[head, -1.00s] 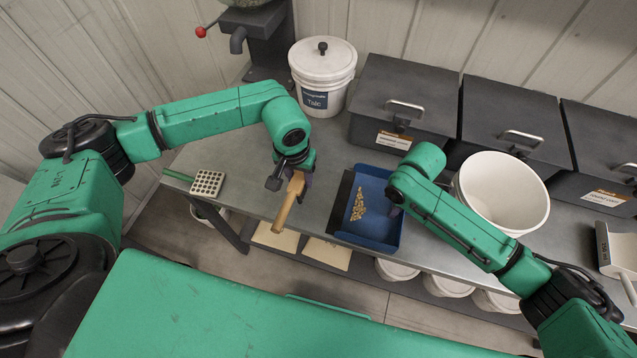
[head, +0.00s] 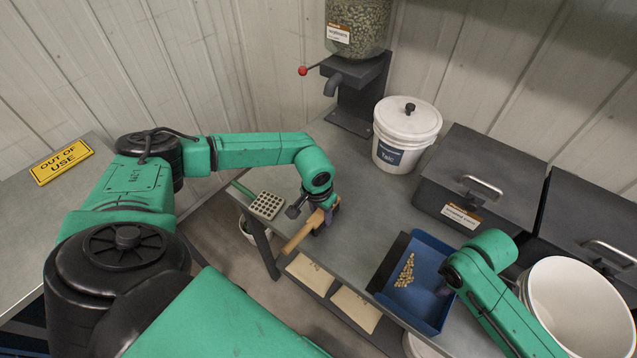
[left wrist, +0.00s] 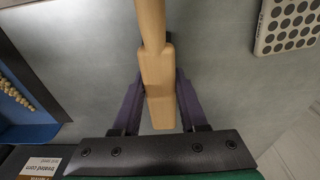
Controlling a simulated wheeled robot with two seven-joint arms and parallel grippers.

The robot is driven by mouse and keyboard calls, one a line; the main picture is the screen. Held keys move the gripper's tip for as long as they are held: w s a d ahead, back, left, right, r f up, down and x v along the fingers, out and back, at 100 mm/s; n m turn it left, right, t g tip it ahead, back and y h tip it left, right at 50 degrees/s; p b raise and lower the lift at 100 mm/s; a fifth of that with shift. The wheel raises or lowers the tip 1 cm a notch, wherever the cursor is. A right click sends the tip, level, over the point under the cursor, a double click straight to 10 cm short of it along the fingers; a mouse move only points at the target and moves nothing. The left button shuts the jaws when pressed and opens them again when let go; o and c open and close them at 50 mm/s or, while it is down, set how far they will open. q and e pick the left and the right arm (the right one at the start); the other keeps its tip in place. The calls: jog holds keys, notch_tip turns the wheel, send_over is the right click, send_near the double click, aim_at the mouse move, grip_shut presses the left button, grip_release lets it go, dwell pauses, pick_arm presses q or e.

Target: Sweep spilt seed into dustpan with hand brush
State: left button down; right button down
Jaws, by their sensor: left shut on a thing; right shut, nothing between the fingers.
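The hand brush (head: 302,236) has a pale wooden handle and back. My left gripper (head: 325,215) is shut on it above the bench, left of the dustpan. The left wrist view shows the brush wood (left wrist: 157,85) between the fingers; its bristles are barely visible. The blue dustpan (head: 432,250) with a dark front lip lies on the bench. Spilt seed (head: 405,271) forms a small tan heap inside it, and some seed (left wrist: 15,92) also shows at the left of the left wrist view. My right gripper (head: 445,287) is at the dustpan's right side, shut and empty, its fingertips partly hidden.
A perforated plate (head: 267,205) with a green handle lies at the bench's left edge. A talc bucket (head: 405,135), a seed hopper stand (head: 357,90), dark lidded bins (head: 480,180) and an open white bucket (head: 575,305) line the back and right.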

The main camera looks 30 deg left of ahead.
pick_arm(q)
jog(key=d, duration=1.5)
jog(key=s+d, duration=0.1)
jog(key=d, duration=0.6)
jog(key=shift+d+r, duration=0.25)
jog(key=shift+d, duration=0.2)
jog(key=r, duration=0.2)
jog(key=shift+a+r, duration=0.3)
jog(key=shift+r, duration=0.05)
jog(key=a+r, duration=0.3)
jog(key=a, duration=0.3)
jog(key=shift+w+a+r, duration=0.15)
jog(key=shift+r, duration=0.25)
pick_arm(e)
jog(key=c, duration=1)
grip_release()
jog(key=shift+c, duration=0.2)
